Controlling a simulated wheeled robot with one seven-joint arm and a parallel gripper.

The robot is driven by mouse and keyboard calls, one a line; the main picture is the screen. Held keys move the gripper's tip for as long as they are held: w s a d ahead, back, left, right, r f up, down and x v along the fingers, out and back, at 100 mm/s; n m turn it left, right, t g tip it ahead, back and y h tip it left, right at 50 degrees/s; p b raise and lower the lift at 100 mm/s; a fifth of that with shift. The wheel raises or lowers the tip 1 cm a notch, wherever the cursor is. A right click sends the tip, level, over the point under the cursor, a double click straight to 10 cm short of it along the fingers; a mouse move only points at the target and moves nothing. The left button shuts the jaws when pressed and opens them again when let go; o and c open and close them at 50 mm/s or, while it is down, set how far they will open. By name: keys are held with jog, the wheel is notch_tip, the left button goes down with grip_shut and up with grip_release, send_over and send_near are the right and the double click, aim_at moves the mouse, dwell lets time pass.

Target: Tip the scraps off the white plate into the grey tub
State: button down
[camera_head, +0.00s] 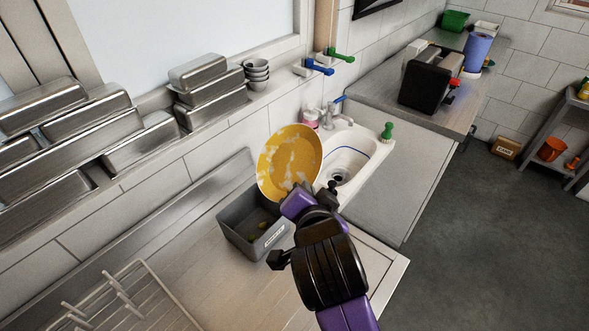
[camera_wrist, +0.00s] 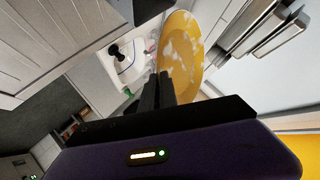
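A round yellow plate with whitish patches (camera_head: 289,160) is held up, tilted steeply, above the back of the grey tub. No plain white plate shows. My gripper (camera_head: 308,192) is shut on the plate's lower right rim. In the wrist view the plate (camera_wrist: 182,62) reaches out beyond my dark fingers (camera_wrist: 160,90). The grey tub (camera_head: 238,238) stands on the counter below the plate, with a pale label on its front. A few small yellowish bits (camera_head: 262,224) lie inside it. My gripper hides part of the plate's rim.
A white sink (camera_head: 362,160) with a tap lies right of the tub. A wire rack (camera_head: 130,295) stands at the lower left. Steel pans (camera_head: 70,140) and stacked bowls (camera_head: 257,72) line the ledge behind. The counter front of the tub is clear.

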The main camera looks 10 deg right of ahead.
jog(key=shift+w+d+f+m+y, duration=0.15)
jog(key=shift+d+f+m+y, duration=0.05)
jog(key=shift+d+m+y, duration=0.1)
jog(key=shift+w+d+f+m+g+y+p, duration=0.15)
jog(key=shift+d+f+m+g+y+p, duration=0.1)
jog(key=shift+f+m+g+y+p, duration=0.3)
jog(key=shift+w+d+f+m+g+y+p, duration=0.1)
jog(key=shift+d+f+m+g+y+p, duration=0.2)
jog(key=shift+p, duration=0.35)
jog(key=shift+f, duration=0.1)
jog(key=shift+w+d+f+m+g+y, duration=0.1)
jog(key=shift+d+f+m+g+y, duration=0.05)
jog(key=shift+f+m+g+y, duration=0.3)
jog(key=shift+w+d+f+m+g+y, duration=0.1)
jog(key=shift+d+f+m+y, duration=0.1)
jog(key=shift+f+y, duration=0.35)
